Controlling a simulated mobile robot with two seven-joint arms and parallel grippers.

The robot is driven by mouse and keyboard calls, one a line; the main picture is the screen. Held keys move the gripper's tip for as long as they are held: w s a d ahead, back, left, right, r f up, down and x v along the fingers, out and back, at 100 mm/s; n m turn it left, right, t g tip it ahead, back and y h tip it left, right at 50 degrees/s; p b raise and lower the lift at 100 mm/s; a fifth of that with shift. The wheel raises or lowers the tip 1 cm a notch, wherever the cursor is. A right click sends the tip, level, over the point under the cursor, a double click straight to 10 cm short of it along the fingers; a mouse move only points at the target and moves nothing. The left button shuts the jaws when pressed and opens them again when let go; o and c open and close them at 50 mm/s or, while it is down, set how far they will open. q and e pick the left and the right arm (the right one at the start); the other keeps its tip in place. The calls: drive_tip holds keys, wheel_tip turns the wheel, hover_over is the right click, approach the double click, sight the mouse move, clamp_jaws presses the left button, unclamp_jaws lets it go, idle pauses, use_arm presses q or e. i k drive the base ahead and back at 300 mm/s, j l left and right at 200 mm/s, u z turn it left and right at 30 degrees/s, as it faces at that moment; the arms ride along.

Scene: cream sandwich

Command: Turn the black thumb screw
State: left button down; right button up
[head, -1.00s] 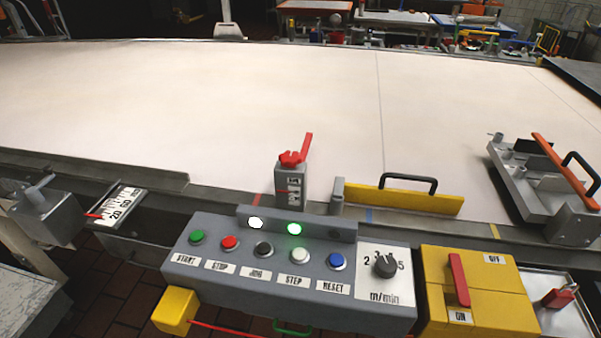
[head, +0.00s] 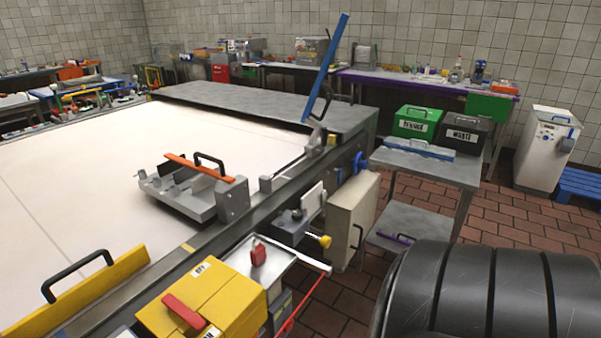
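I cannot make out a black thumb screw for certain in the head view. A grey metal carriage (head: 200,197) with an orange bar (head: 199,167) and a black handle stands on the pale belt (head: 75,200). A yellow knob (head: 325,241) sticks out from a grey bracket at the belt's right edge. A blue round knob (head: 360,162) sits on the frame further back. Neither of my grippers is in view. A black ribbed part of my own body fills the lower right corner.
A yellow box (head: 225,291) with a red lever stands at the front. A metal tray (head: 263,270) holds a red object. A blue lever (head: 326,68) rises at the frame. Green (head: 417,122) and black (head: 466,132) bins stand on a side table.

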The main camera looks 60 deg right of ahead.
sight(297, 215)
drive_tip(key=z, duration=1.8)
